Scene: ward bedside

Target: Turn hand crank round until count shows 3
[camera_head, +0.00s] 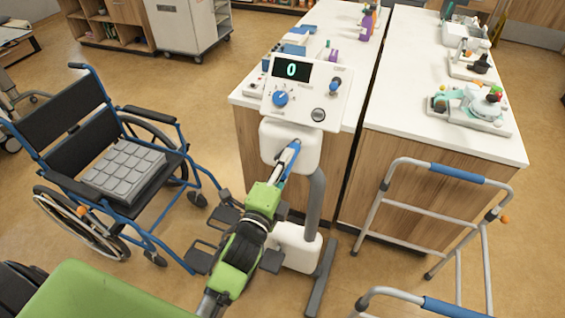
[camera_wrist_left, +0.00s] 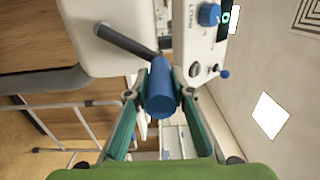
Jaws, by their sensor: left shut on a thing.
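The white crank unit stands on a grey post, with a control panel (camera_head: 304,92) on top. Its dark display (camera_head: 291,69) shows a count of 0. The hand crank has a dark arm (camera_wrist_left: 125,40) and a blue grip (camera_wrist_left: 160,97), seen end-on in the left wrist view. My left gripper (camera_head: 282,172) is in front of the white housing (camera_head: 290,143), its fingers shut around the blue grip on both sides. In the head view the gripper hides part of the crank. My right gripper is not in view.
A blue-framed wheelchair (camera_head: 70,120) with a grey cushion stands to the left. A walking frame (camera_head: 440,170) stands to the right. Two white-topped counters (camera_head: 400,110) stand behind and right of the unit, with several items on them. Bare floor shows between wheelchair and unit.

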